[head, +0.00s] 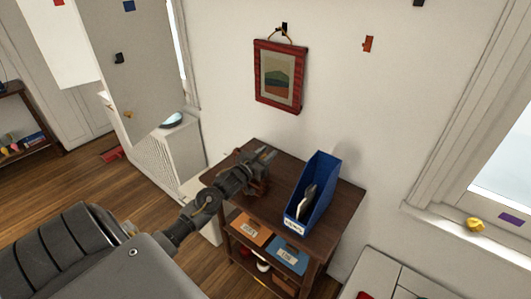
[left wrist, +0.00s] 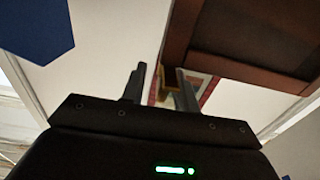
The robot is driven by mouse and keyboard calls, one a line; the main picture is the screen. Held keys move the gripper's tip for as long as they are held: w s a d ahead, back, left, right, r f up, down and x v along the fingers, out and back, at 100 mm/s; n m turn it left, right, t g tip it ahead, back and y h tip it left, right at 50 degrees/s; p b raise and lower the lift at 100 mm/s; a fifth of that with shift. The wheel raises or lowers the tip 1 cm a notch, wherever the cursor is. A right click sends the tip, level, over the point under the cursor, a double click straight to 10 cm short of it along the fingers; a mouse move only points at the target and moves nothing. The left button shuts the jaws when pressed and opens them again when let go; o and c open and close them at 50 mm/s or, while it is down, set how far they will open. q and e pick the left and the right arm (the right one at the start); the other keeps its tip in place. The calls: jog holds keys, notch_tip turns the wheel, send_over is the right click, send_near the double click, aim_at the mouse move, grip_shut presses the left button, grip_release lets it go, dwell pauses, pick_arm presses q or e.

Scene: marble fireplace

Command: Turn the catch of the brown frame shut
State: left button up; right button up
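My left gripper (head: 262,156) is over the back left of the dark wooden stand, its two fingers apart. A small part of a brown object (head: 262,187), which looks like the brown frame, shows beside and below the gripper; the arm hides most of it. In the left wrist view the brown frame (left wrist: 205,60) fills the upper right, close to the fingers. A small brass-brown piece (left wrist: 170,77), probably the catch, shows between the fingertips (left wrist: 160,82). I cannot tell whether a finger touches it. My right gripper is not in view.
A blue file holder (head: 313,190) with items inside stands right of the gripper on the stand (head: 335,210). A red-framed picture (head: 279,76) hangs on the wall above. Labelled boxes (head: 287,256) sit on the shelf below. A yellow lump (head: 474,224) lies on the windowsill.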

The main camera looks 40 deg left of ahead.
pick_arm(q)
grip_shut()
jog(key=shift+a, duration=0.1)
